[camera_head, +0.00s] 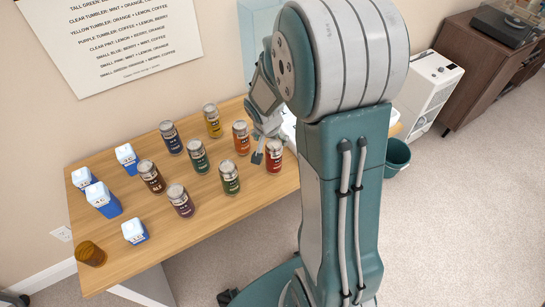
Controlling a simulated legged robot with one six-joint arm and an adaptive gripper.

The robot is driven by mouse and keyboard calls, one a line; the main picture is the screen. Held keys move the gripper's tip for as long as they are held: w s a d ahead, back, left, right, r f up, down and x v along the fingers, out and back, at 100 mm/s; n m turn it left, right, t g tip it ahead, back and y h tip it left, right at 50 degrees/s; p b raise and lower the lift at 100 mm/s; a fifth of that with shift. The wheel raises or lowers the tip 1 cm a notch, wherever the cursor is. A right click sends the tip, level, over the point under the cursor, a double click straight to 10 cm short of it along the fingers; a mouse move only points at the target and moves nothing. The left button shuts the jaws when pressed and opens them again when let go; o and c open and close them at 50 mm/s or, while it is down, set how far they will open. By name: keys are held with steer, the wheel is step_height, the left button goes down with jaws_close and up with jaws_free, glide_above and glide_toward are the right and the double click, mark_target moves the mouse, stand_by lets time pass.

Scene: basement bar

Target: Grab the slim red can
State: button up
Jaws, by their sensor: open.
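A red can (274,158) with a silver top stands upright near the right part of the wooden table. My gripper (261,153) is low over the table, right at the left side of this can. One dark fingertip shows just left of the can. The other finger is hard to make out, and I cannot tell whether the gripper touches the can. The gripper is open and holds nothing that I can see. My arm hides the table's right end.
An orange can (241,140) stands just behind-left of my gripper, and a dark green can (229,179) to the front-left. Several other cans, blue-and-white cartons (104,200) and an amber glass (90,254) fill the table (128,264). A teal bin (397,157) stands right.

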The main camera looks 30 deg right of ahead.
mark_target(274, 157)
steer(key=shift+d+f, duration=0.3)
steer(key=shift+f, duration=0.4)
steer(key=x, duration=0.3)
steer(key=shift+s+d+f, duration=0.15)
steer(key=shift+f, duration=0.65)
steer(key=c, duration=1.2)
